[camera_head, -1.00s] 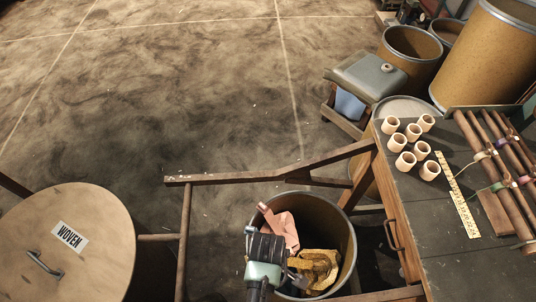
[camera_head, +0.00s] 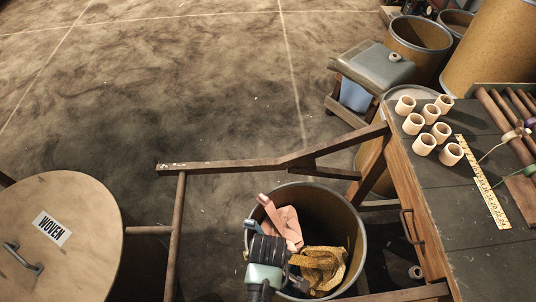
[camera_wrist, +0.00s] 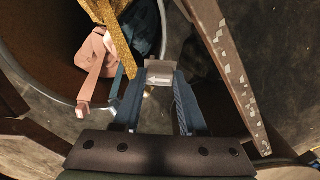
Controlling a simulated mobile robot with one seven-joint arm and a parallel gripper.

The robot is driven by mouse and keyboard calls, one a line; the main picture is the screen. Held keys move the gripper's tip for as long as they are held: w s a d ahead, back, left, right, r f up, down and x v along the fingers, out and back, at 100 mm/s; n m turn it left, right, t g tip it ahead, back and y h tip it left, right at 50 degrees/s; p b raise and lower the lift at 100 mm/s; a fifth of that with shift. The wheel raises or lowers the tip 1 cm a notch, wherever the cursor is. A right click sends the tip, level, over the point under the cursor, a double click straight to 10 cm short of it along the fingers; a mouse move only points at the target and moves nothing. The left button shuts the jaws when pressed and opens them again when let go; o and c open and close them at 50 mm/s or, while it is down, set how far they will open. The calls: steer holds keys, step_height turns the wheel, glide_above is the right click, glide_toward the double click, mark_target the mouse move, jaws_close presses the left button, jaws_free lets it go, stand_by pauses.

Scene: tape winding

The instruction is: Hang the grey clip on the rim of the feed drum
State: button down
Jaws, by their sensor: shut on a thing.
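The feed drum (camera_head: 346,215) stands open at the bottom middle of the head view; its pale rim (camera_wrist: 62,99) curves across the left of the wrist view. Pink cloth (camera_head: 286,222) and gold cloth (camera_head: 322,265) lie in it, with a pink strip crossing the rim. The grey clip (camera_wrist: 159,79) is a small pale block between my gripper's fingertips (camera_wrist: 159,72). My gripper is shut on it, near the rim on the right in the wrist view. Whether clip and rim touch cannot be told. In the head view my wrist hides the clip.
A wooden frame bar (camera_head: 225,166) runs behind the drum, and a worn bar (camera_wrist: 226,65) slants right of my gripper. A workbench (camera_head: 465,255) with several pale cups (camera_head: 424,145) and a ruler (camera_head: 484,185) stands right. A round lid marked WOVEN (camera_head: 85,215) is left.

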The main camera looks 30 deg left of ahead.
step_height(320, 180, down, 8)
steer(key=b, duration=0.7)
steer(key=shift+r, duration=0.25)
steer(key=shift+f+b, duration=0.9)
steer(key=shift+f, duration=0.25)
steer(key=shift+c, duration=1.9)
jaws_free()
steer(key=shift+r, duration=0.1)
step_height(320, 180, up, 13)
steer(key=p, duration=0.4)
